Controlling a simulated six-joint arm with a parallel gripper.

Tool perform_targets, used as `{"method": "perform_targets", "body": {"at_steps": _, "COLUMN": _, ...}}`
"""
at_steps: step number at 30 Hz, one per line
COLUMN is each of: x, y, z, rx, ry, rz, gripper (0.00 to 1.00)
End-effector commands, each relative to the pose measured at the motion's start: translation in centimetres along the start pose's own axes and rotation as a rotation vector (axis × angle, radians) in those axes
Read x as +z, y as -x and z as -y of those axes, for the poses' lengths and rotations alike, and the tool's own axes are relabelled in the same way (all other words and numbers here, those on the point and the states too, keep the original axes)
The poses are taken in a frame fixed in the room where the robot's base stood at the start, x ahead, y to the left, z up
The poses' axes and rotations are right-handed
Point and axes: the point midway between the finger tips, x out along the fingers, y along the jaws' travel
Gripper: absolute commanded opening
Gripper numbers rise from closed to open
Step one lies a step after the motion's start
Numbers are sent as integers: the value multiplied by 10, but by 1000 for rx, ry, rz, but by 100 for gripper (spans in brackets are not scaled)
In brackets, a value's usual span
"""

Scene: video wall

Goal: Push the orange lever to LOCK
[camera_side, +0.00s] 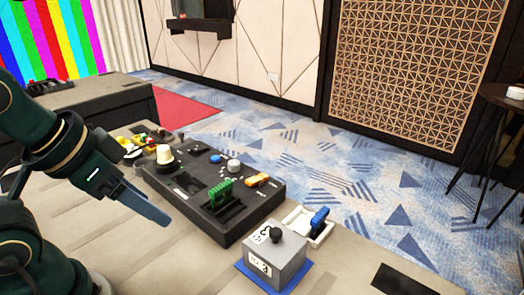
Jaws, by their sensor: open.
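A black control panel (208,212) lies on the table in the middle of the view. A small orange part (256,180), which looks like the orange lever, sits near the panel's back right edge. No LOCK marking is readable at this size. My gripper (160,216) reaches in from the left, seen from the side, with its grey-blue fingers pointing down and right. It is open and holds nothing visible. It is in front of the panel's left part, apart from the orange part.
On the panel are a green comb-like block (221,190), a cream knob (164,154), a blue button (215,159) and a grey knob (233,165). A grey box with a black knob (276,262) stands in front. A white tray (300,222) holds a blue piece (319,219).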

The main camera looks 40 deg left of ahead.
Motion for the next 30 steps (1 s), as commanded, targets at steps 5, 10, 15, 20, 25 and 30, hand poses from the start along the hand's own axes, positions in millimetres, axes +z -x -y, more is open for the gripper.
{"method": "perform_targets", "body": {"at_steps": 5, "x": 0, "y": 0, "z": 0, "rx": 0, "ry": 0, "rz": 0, "gripper": 69}}
{"method": "perform_targets", "body": {"at_steps": 10, "x": 0, "y": 0, "z": 0, "rx": 0, "ry": 0, "rz": 0, "gripper": 54}}
{"method": "perform_targets", "body": {"at_steps": 15, "x": 0, "y": 0, "z": 0, "rx": 0, "ry": 0, "rz": 0, "gripper": 0}}
{"method": "perform_targets", "body": {"at_steps": 20, "x": 0, "y": 0, "z": 0, "rx": 0, "ry": 0, "rz": 0, "gripper": 0}}
{"method": "perform_targets", "body": {"at_steps": 25, "x": 0, "y": 0, "z": 0, "rx": 0, "ry": 0, "rz": 0, "gripper": 0}}
{"method": "perform_targets", "body": {"at_steps": 30, "x": 0, "y": 0, "z": 0, "rx": 0, "ry": 0, "rz": 0, "gripper": 0}}
